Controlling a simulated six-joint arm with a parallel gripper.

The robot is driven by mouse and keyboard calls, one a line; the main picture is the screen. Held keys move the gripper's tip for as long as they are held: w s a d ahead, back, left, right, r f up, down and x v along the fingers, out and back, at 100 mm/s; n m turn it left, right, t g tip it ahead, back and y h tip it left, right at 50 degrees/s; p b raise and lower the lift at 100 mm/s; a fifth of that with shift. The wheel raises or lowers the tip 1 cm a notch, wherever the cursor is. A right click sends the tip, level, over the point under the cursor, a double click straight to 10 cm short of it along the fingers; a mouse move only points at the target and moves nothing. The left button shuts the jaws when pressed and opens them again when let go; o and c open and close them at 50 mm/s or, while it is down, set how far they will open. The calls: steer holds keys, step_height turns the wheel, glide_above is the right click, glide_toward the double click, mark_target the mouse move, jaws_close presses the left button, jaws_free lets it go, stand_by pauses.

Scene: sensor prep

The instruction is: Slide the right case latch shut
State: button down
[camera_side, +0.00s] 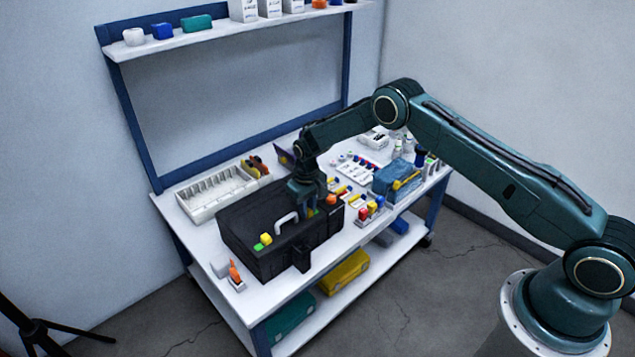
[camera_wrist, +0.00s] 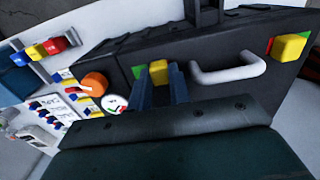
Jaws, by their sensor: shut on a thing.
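The black case (camera_side: 262,266) lies closed on the white workbench, with a pale handle (camera_side: 286,220) on its lid. My gripper (camera_side: 311,207) is shut on this knob, low over the right part of the case. In the side view my gripper mostly hides that latch. The left latch (camera_side: 265,239) has a yellow knob with green beside it; red shows beside this knob in the wrist view (camera_wrist: 290,47).
An orange round object (camera_wrist: 95,85) and a white dial (camera_wrist: 115,103) are close to my fingers. A divided white tray (camera_side: 215,193) stands behind the case. A rack of coloured pieces (camera_side: 370,211) and a blue box (camera_side: 396,180) crowd the bench's right side.

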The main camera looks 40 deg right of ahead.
steer(key=shift+a, duration=0.25)
steer(key=c, duration=1.3)
jaws_free()
steer(key=shift+d, duration=0.15)
steer(key=shift+d, duration=0.5)
steer(key=shift+d+r, duration=0.15)
steer(key=shift+d, duration=0.15)
steer(key=shift+t, duration=0.7)
steer(key=shift+s+r, duration=1.15)
steer(key=shift+r, duration=3.75)
steer(key=shift+s+r, duration=1.2)
steer(key=shift+r, duration=3.75)
steer(key=shift+s+r, duration=1.15)
steer(key=shift+r, duration=3.75)
